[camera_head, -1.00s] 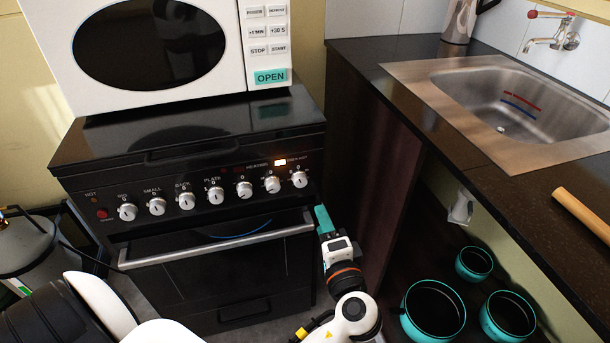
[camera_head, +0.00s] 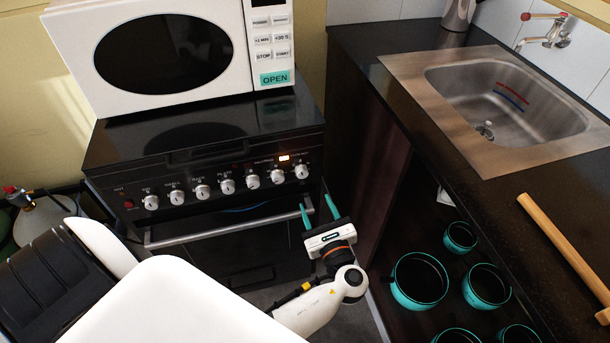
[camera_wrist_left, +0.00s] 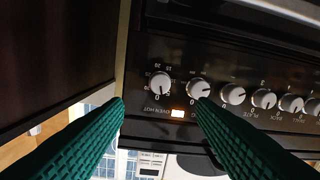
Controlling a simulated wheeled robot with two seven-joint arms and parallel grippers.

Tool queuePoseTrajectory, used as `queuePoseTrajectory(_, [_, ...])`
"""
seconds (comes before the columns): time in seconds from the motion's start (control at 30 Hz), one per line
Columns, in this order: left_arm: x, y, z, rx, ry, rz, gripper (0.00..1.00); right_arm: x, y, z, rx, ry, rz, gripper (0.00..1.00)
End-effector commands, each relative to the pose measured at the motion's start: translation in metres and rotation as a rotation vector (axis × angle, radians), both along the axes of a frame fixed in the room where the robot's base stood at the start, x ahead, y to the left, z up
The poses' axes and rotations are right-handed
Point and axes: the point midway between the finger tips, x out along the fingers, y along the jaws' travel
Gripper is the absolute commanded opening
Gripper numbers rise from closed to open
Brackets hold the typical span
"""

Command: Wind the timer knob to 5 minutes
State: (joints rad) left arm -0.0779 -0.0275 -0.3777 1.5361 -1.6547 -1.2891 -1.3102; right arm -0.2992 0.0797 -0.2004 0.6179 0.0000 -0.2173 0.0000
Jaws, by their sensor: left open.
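The stove's front panel (camera_head: 215,188) carries a row of silver-white knobs. The rightmost one (camera_head: 302,171) stands by the lit orange indicator; it also shows in the left wrist view as the leftmost knob (camera_wrist_left: 159,83), with numbers around it that look like a timer scale. Its exact pointer setting is too small to read. My left gripper (camera_head: 315,201) is open and empty, with teal fingers pointing at the panel, just below and right of this knob. In the left wrist view the fingertips (camera_wrist_left: 160,103) spread to either side of the knob, apart from it. My right gripper is not in view.
The oven door handle (camera_head: 230,226) runs below the knobs. A white microwave (camera_head: 255,40) stands on the stove. The dark cabinet side (camera_head: 360,140) is close on the right. Several teal pots (camera_head: 420,280) sit under the sink counter (camera_head: 400,65).

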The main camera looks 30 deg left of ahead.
Motion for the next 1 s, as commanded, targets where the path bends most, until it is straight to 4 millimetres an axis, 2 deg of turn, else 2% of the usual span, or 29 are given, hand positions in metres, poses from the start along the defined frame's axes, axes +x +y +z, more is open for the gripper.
queuePoseTrajectory(0.3, [0.04,0.051,0.002,0.001,-0.002,0.0,0.51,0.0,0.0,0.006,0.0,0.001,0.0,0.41])
queuePoseTrajectory(0.5, [0.056,0.072,0.001,-0.001,-0.002,0.0,0.51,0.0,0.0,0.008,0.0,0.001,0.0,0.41])
queuePoseTrajectory(0.9, [0.061,0.078,0.0,-0.003,-0.002,0.0,0.51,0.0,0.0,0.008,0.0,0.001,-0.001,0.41])
queuePoseTrajectory(0.93, [0.061,0.078,0.0,-0.003,-0.002,0.0,0.5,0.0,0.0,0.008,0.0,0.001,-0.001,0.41])
queuePoseTrajectory(1.0, [0.061,0.078,0.0,-0.003,-0.002,0.0,0.38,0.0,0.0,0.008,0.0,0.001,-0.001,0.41])
